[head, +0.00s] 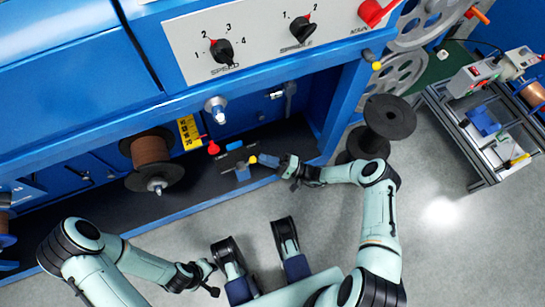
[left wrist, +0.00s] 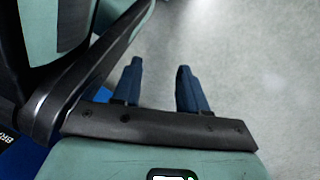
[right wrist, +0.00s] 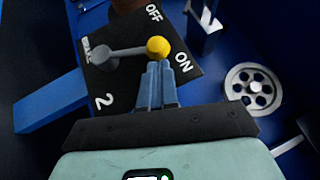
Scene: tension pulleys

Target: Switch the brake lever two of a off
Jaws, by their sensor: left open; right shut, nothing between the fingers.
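Brake lever two, with a yellow ball knob (right wrist: 158,48) on a grey shaft (right wrist: 125,52), sits on a black plate (right wrist: 100,80) marked OFF, ON and 2 in the right wrist view. The lever points between the two words, nearer ON. In the head view its yellow knob (head: 253,159) shows at the machine's lower front. My right gripper (right wrist: 158,66) is shut and empty, its fingertips close to the knob on the ON side; whether they touch I cannot tell. My left gripper (left wrist: 158,68) is open over bare floor, away from the lever.
A red-knobbed lever (head: 213,149) stands left of the plate. A brown spool (head: 152,150) hangs further left. A wheeled bench (head: 480,165) is far right. The blue machine body (head: 90,110) overhangs the lever area.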

